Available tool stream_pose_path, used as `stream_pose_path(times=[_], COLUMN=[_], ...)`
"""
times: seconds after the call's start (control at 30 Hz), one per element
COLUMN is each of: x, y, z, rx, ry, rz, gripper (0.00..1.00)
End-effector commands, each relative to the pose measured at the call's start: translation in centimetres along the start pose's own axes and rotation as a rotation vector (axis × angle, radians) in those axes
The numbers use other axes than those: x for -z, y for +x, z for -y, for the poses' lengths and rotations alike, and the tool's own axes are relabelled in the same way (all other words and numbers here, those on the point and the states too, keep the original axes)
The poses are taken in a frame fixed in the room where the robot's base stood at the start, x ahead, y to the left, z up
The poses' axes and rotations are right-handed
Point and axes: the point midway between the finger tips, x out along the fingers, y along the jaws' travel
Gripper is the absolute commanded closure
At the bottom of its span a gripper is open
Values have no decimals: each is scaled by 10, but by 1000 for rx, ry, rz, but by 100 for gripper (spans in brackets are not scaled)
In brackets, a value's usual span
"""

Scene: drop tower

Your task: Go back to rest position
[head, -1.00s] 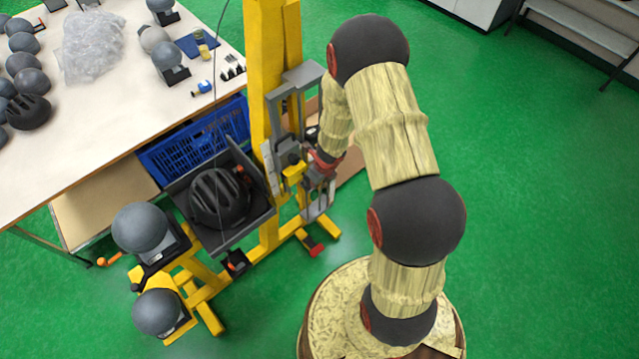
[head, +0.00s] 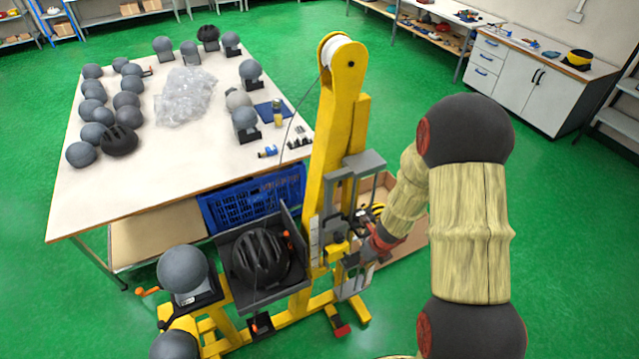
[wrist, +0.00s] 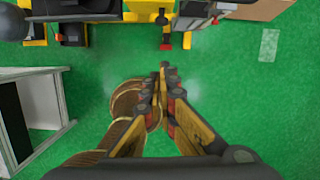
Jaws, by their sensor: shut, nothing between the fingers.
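My gripper (wrist: 164,72) is shut and empty in the wrist view, its fingertips meeting above the green floor. In the head view my arm reaches down to the right side of the yellow drop tower (head: 333,150); the fingers are hard to make out there. The tower's yellow base and a red foot (wrist: 188,40) show at the top of the wrist view, apart from my fingertips. A black helmet (head: 260,257) sits in the dark tray (head: 229,247) on the tower's left side.
The white table (head: 165,190) at the left holds grey headforms, another helmet and plastic wrap. A blue crate (head: 225,210) is beneath it. An open cardboard box (head: 412,222) lies behind my wrist. Grey headforms on stands (head: 183,268) are at the tower's front left. Floor at the right is clear.

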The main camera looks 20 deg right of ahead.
Motion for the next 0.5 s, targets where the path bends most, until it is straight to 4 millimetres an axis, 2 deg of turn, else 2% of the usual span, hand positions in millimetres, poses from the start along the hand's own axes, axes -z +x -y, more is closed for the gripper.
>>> stream_pose_path(times=[0.27, 0.37, 0.5], x=[0, 2, 18], y=[0, 0, -4], z=[3, 16, 44], rx=[10, 62, 186], ry=[75, 237, 666], rz=[-1, 2, 13], gripper=[100, 100, 100])
